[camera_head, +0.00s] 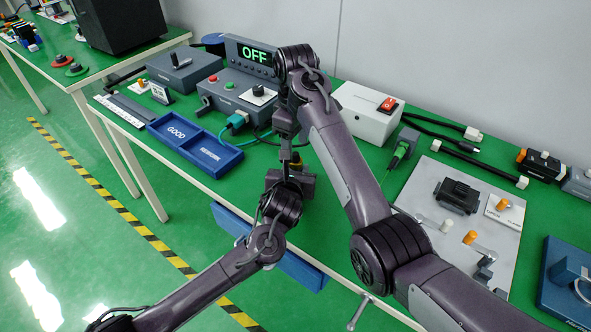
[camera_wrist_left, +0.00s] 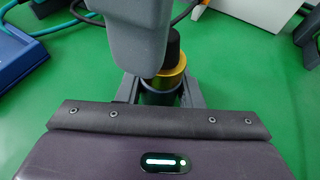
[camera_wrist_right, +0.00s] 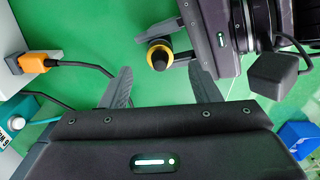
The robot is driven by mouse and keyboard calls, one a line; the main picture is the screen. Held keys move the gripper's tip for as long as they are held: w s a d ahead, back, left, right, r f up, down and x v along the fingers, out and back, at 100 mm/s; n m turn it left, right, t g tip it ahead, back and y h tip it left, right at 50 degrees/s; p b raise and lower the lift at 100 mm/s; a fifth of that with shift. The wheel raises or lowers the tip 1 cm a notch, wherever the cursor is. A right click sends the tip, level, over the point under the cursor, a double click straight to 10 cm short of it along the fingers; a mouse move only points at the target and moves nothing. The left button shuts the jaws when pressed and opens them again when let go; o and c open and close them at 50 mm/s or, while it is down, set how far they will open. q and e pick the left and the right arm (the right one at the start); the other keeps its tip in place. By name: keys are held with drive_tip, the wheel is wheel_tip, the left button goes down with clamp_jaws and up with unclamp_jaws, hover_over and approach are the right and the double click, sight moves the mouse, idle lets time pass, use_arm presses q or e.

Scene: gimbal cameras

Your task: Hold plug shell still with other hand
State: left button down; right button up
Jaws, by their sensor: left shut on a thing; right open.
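The plug shell, dark with a yellow-gold ring and a black end, shows in the left wrist view (camera_wrist_left: 170,75). My left gripper (camera_wrist_left: 161,92) is shut on its dark lower part, and the ring stands above the fingers. In the head view the shell (camera_head: 296,161) is mostly hidden by my arms. In the right wrist view its black end and yellow ring (camera_wrist_right: 159,55) face me. My right gripper (camera_wrist_right: 161,76) is open and empty, with the shell just beyond its fingertips, roughly centred between them. I see no contact there.
A blue two-part tray marked GOOD (camera_head: 195,146) lies left of the grippers. A grey tester (camera_head: 240,95) with an OFF display (camera_head: 250,53) stands behind it. Cables lie on the green bench.

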drive_tip(key=shift+r, duration=1.9)
use_arm(q)
drive_tip(key=c, duration=0.9)
unclamp_jaws()
drive_tip(key=v, duration=0.7)
drive_tip(key=shift+p, duration=0.35)
use_arm(e)
drive_tip(key=shift+r, duration=0.3)
use_arm(q)
drive_tip(key=shift+s+r, duration=0.1)
drive_tip(key=shift+s, duration=0.25)
